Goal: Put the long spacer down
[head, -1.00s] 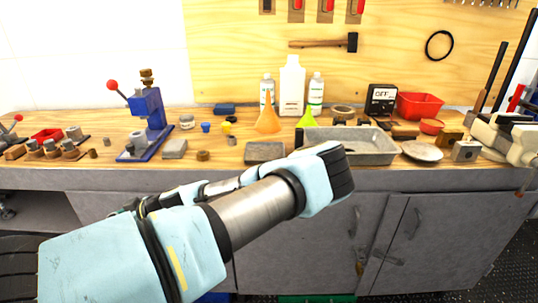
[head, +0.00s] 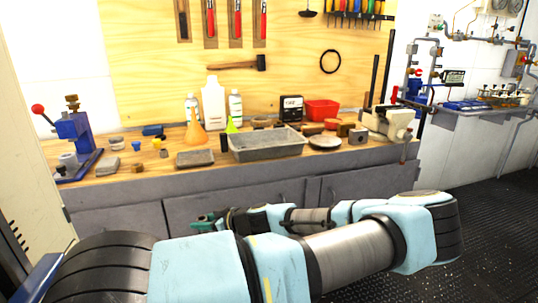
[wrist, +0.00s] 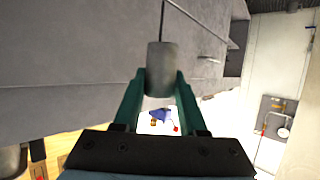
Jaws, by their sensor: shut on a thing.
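The long spacer (wrist: 161,68) is a plain grey cylinder in the wrist view. My gripper (wrist: 160,88) is shut on it, with one green finger on each side. The spacer sticks out past the fingertips, in front of the grey cabinet face. In the head view my gripper (head: 205,222) shows only as a small green shape beyond my folded arm, in front of the bench cabinets and below the top. I cannot make out the spacer there.
The wooden bench top (head: 225,165) holds a grey tray (head: 268,146), a flat grey block (head: 195,158), bottles (head: 213,103), a red bin (head: 322,110) and a blue press (head: 76,140). Small bare patches lie along its front edge. Dark floor (head: 490,225) is open at right.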

